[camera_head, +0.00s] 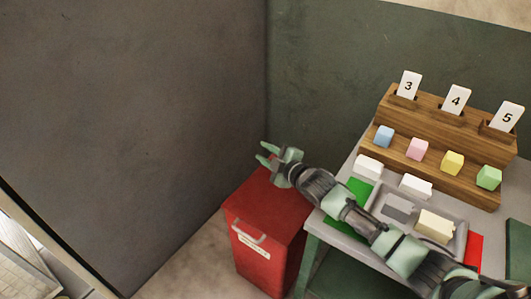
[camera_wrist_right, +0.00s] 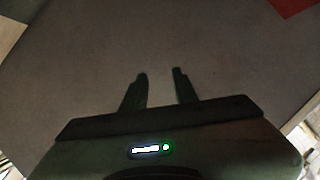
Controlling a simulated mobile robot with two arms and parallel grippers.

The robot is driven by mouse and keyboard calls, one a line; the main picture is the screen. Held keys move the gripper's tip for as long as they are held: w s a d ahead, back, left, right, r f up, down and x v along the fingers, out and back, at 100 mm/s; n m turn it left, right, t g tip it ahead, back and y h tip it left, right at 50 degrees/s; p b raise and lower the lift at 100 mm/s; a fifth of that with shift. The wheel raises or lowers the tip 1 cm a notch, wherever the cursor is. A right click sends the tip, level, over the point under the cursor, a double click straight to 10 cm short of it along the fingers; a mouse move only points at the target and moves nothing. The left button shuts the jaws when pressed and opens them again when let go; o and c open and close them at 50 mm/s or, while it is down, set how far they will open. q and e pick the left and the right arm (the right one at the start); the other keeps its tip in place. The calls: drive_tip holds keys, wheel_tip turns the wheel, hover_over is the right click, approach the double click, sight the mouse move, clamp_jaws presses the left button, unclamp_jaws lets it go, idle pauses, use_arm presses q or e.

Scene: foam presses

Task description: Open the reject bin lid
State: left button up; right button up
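The reject bin (camera_head: 262,262) is a red box on the floor beside the table, with a pale handle (camera_head: 249,236) and a white label on its front. Its red lid (camera_head: 252,207) lies flat across the top and looks closed. My right gripper (camera_head: 265,153) is above the back of the bin, its fingers apart and pointing left, with nothing between them. In the right wrist view the two fingers (camera_wrist_right: 160,88) are also apart and empty, in front of a grey surface. A red patch (camera_wrist_right: 288,6) shows at the top right corner there. My left gripper is not in view.
A grey table (camera_head: 338,237) right of the bin carries a tray, foam blocks, a green mat (camera_head: 355,190) and a red mat (camera_head: 474,252). A wooden rack (camera_head: 440,137) behind holds coloured blocks and cards 3, 4 and 5. A dark wall panel (camera_head: 130,110) stands left of the bin.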

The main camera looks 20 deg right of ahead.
clamp_jaws()
idle(0.3)
idle(0.8)
drive_tip(key=shift+o, duration=1.5)
unclamp_jaws()
drive_tip(key=v, duration=0.7)
drive_tip(key=shift+s+d+b, duration=0.2)
drive_tip(key=shift+s+b, duration=0.15)
drive_tip(key=shift+b, duration=0.1)
